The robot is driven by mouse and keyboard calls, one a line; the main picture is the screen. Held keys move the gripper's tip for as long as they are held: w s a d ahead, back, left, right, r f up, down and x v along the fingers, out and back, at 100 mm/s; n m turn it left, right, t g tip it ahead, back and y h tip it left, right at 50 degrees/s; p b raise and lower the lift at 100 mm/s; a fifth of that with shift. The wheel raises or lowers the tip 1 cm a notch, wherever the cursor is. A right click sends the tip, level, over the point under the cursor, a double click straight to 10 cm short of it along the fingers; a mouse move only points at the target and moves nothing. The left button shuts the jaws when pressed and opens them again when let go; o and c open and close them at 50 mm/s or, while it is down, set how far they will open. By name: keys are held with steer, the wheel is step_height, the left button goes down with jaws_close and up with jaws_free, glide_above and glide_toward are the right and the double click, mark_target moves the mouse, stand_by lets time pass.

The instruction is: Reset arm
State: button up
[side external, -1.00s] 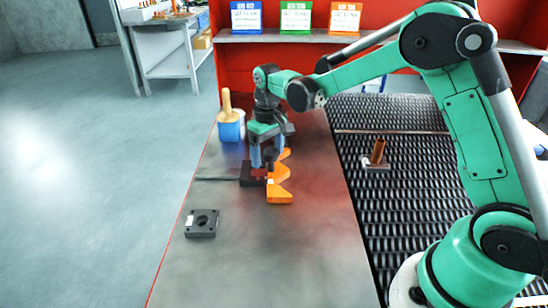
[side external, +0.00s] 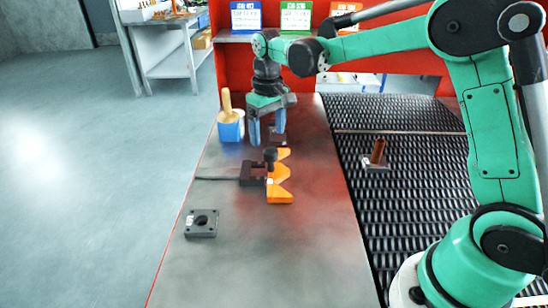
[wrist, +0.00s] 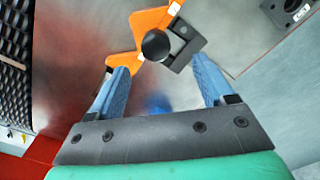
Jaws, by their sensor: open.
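My gripper (side external: 266,138) has two blue fingers, set wide apart with nothing between them. It hangs above the grey table, behind the orange zigzag part in the side view. In the wrist view my gripper (wrist: 158,82) frames bare table, with the orange part (wrist: 150,20) beyond the fingertips. The orange part (side external: 279,193) lies on the table against a black block (side external: 252,174). A dark round knob (side external: 270,155) stands up at the block and also shows in the wrist view (wrist: 155,45). The knob is apart from both fingers.
A blue cup with a wooden-handled tool (side external: 230,125) stands left of my gripper. A black square plate with a hole (side external: 202,223) lies at the front left. A mesh belt (side external: 410,210) runs on the right, carrying a copper-coloured cylinder on a base (side external: 377,155).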

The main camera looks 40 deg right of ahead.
steer(key=s+a+r+t, duration=0.1)
steer(key=s+t, duration=0.2)
steer(key=s, duration=0.4)
steer(key=s+a+r+t, duration=0.1)
steer(key=s+r+t, duration=0.1)
steer(key=s+t, duration=0.2)
steer(key=shift+s+a+r, duration=0.3)
steer(key=shift+s+a, duration=0.05)
steer(key=shift+s, duration=1.15)
